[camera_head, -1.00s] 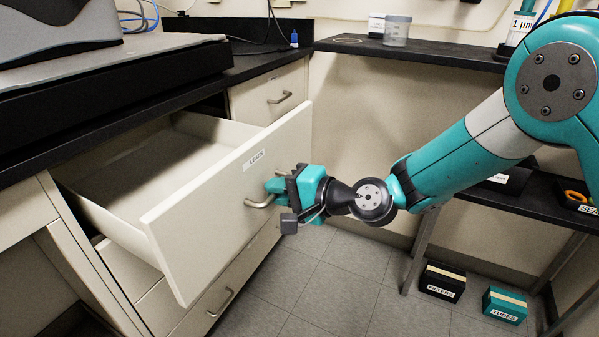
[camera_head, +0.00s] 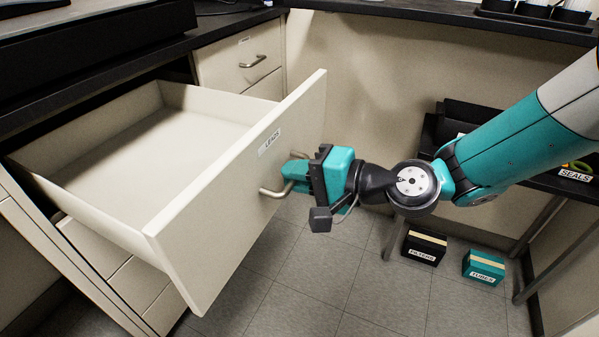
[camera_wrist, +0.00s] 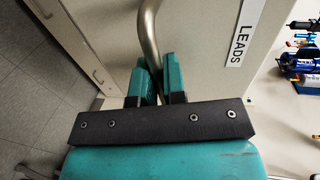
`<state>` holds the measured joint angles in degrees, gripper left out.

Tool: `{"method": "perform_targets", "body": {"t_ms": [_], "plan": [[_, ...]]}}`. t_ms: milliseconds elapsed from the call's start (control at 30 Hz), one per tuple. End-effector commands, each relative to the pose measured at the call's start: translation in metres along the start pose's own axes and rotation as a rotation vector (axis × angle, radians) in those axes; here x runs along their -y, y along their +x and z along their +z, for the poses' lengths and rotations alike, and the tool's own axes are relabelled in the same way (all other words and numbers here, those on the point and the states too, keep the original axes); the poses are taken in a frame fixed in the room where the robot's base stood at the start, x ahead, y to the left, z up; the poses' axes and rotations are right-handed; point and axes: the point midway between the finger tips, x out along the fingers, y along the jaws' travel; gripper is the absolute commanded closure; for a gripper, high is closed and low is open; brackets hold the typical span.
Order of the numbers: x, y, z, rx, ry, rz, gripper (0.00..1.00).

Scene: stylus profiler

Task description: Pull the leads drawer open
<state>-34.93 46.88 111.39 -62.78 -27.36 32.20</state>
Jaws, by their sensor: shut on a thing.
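The leads drawer (camera_head: 235,200) stands well out from the cabinet in the head view, and its visible inside looks empty. Its cream front carries a LEADS label (camera_head: 269,143), which also shows in the wrist view (camera_wrist: 242,32). A metal bar handle (camera_head: 277,192) is on the front. My gripper (camera_head: 296,171) reaches in from the right and is shut on this handle. In the wrist view the two teal fingers (camera_wrist: 161,80) close around the handle bar (camera_wrist: 149,32). The fingertips partly hide the handle in the head view.
A closed drawer with a handle (camera_head: 253,62) is in the cabinet behind. A dark worktop runs along the back and left. A FILTERS box (camera_head: 424,246) and a TUBES box (camera_head: 484,267) stand on the floor at right. The tiled floor before the drawer is clear.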

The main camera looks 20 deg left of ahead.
Motion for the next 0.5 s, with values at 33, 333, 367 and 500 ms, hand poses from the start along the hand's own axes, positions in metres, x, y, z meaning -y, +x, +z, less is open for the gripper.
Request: {"method": "perform_targets", "body": {"t_ms": [33,333,367,500], "plan": [[-0.0005,0.0005,0.0026,0.008,0.003,0.002,1.00],[-0.0005,-0.0005,0.0006,0.002,0.002,0.001,0.65],[-0.0005,-0.0005,0.0004,0.002,0.002,0.001,0.65],[-0.0004,-0.0008,-0.0002,0.000,0.001,0.001,0.65]]}}
